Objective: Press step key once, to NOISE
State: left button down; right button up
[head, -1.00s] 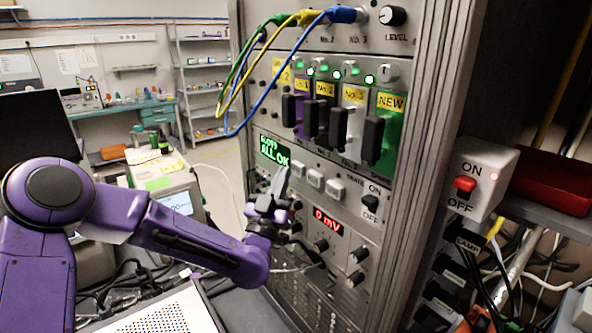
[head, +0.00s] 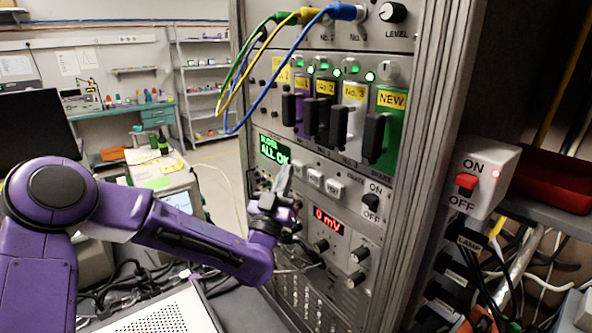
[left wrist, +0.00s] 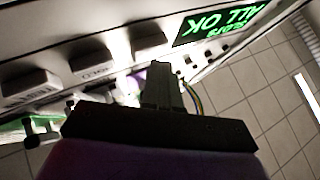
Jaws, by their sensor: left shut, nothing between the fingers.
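A row of white push keys sits on the rack panel: a left key (head: 299,171), a middle key (head: 315,179) and a right key (head: 335,189). Their lettering is too small to read surely, so I cannot tell which is the step key. A green display (head: 274,152) left of them reads ALL OK on its lower line. My left gripper (head: 284,178) is shut and empty, its tips just left of and below the left key. In the left wrist view its fingers (left wrist: 160,85) point toward the key (left wrist: 150,46) nearest the display; contact cannot be told.
Black sliders (head: 323,122) and looping cables (head: 245,85) are above the keys. An ENABLE-side ON/OFF switch (head: 370,202), a red 0 mV readout (head: 327,220) and knobs (head: 358,255) lie right and below. A red ON/OFF switch box (head: 478,180) is farther right.

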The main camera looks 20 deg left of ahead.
pick_arm(q)
jog(key=shift+w+d+b, duration=0.35)
jog(key=shift+w+d, duration=0.05)
jog(key=shift+w, duration=0.3)
dwell(0.8)
jog(key=shift+s+a, duration=0.1)
jog(key=shift+s, duration=0.05)
jog(key=shift+s+a+b, duration=0.3)
jog(key=shift+s+a, duration=0.2)
jog(key=shift+s, duration=0.4)
jog(key=s, duration=0.1)
jog(key=s+a, duration=0.1)
jog(key=s, duration=0.1)
jog(key=s+a+b, duration=0.1)
jog(key=shift+s+a, duration=0.2)
jog(key=shift+a, duration=0.05)
jog(key=shift+f, duration=0.1)
dwell(0.7)
